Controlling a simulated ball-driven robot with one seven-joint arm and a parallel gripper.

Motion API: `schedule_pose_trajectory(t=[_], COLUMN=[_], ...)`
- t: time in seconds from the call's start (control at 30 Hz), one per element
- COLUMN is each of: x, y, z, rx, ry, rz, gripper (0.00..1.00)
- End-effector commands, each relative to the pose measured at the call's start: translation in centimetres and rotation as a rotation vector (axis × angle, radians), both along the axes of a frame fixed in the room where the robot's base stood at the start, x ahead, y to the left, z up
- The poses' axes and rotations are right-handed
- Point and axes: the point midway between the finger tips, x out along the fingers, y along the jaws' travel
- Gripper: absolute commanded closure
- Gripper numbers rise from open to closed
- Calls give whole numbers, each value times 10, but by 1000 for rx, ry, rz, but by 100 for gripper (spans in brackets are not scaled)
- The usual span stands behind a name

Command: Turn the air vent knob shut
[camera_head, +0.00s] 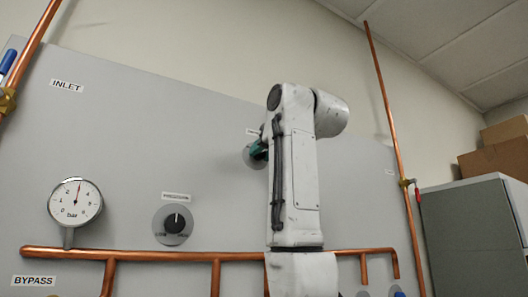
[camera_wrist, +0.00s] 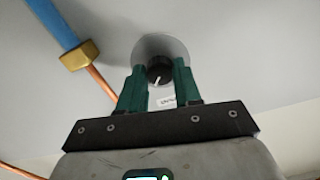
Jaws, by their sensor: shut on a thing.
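A black knob (camera_wrist: 157,70) with a white pointer line sits on a round grey plate (camera_wrist: 160,46) in the wrist view. The green fingers of my gripper (camera_wrist: 159,66) stand on both sides of it and are shut on it. A small white label (camera_wrist: 166,102) shows between the fingers, too small to read. In the head view my arm hides the knob. Part of its round plate (camera_head: 249,157) and the green fingers (camera_head: 259,149) show at the arm's left edge.
A second black knob (camera_head: 175,222) and a pressure gauge (camera_head: 75,202) are on the grey panel (camera_head: 140,130) to the left. Copper pipes (camera_head: 180,255) run below and at both sides. A blue handle (camera_wrist: 57,22) with a brass fitting (camera_wrist: 79,55) is left of the gripper.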

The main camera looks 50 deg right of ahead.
Motion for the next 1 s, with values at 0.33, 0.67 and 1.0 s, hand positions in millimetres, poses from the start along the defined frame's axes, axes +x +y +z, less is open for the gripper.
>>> schedule_pose_trajectory(t=[0.33, 0.67, 1.0], x=[-1, -1, -1], y=[-1, -1, -1], z=[0, 0, 1], rx=[-166, -460, -771], ry=[46, 132, 220], rz=[-2, -3, -2], gripper=[97, 97, 97])
